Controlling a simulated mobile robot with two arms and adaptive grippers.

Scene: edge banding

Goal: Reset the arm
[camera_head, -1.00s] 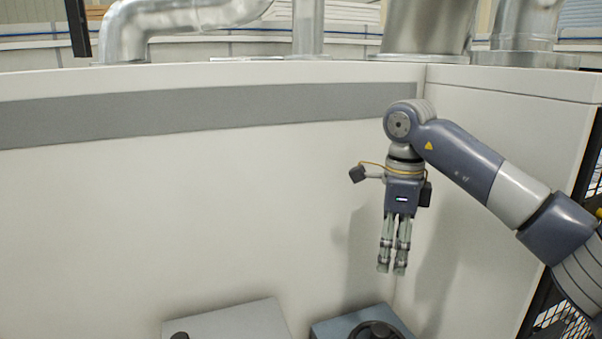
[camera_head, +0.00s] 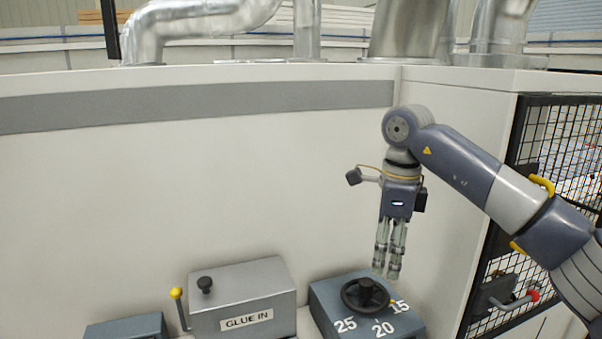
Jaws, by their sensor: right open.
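My right gripper (camera_head: 386,273) hangs pointing down from the right arm (camera_head: 480,180), which comes in from the right side. Its two fingers are slightly apart with nothing between them. In the picture it is just above and right of the black handwheel (camera_head: 365,294) on a blue-grey box; whether it is near that box in depth I cannot tell. No contact shows. My left gripper is not in view.
A grey "GLUE IN" box (camera_head: 242,298) has a black knob and a yellow-tipped lever (camera_head: 177,294). Another blue-grey box (camera_head: 127,328) is at lower left. The white machine wall (camera_head: 200,190) stands behind. A black mesh fence (camera_head: 560,140) is at right.

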